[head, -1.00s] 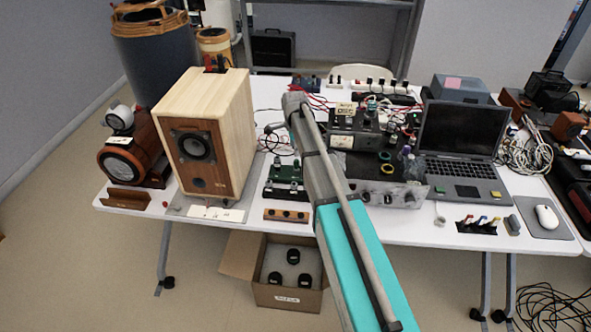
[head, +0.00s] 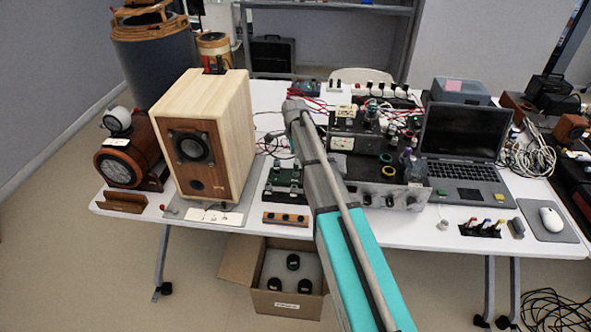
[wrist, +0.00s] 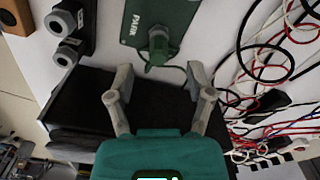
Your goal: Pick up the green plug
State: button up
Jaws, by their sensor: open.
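In the wrist view a dark green panel (wrist: 184,22) marked "PARK" lies just beyond my gripper. A grey-green plug-like piece (wrist: 158,44) with a small green loop at its lower end sits on the panel's lower edge; I cannot tell for sure that it is the green plug. My gripper (wrist: 154,80) is open and empty, its two fingers spread on either side below this piece, apart from it. In the head view my arm hides the gripper, and I cannot make out the plug there.
A black box (wrist: 80,105) lies under my gripper in the wrist view, with red, white and black cables (wrist: 265,90) to the right. In the head view a wooden speaker (head: 243,130) stands left of my arm, and a laptop (head: 465,135) right, on the crowded white table (head: 400,228).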

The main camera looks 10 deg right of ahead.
aim_at(296, 169)
jog(key=shift+d+f+b, duration=0.15)
jog(key=shift+f+b, duration=0.35)
jog(key=shift+f, duration=0.15)
jog(key=shift+d+f+b, duration=0.15)
jog(key=shift+f+b, duration=0.35)
jog(key=shift+f, duration=0.1)
jog(key=shift+f+b, duration=0.9)
jog(key=shift+f, duration=0.05)
grip_shut()
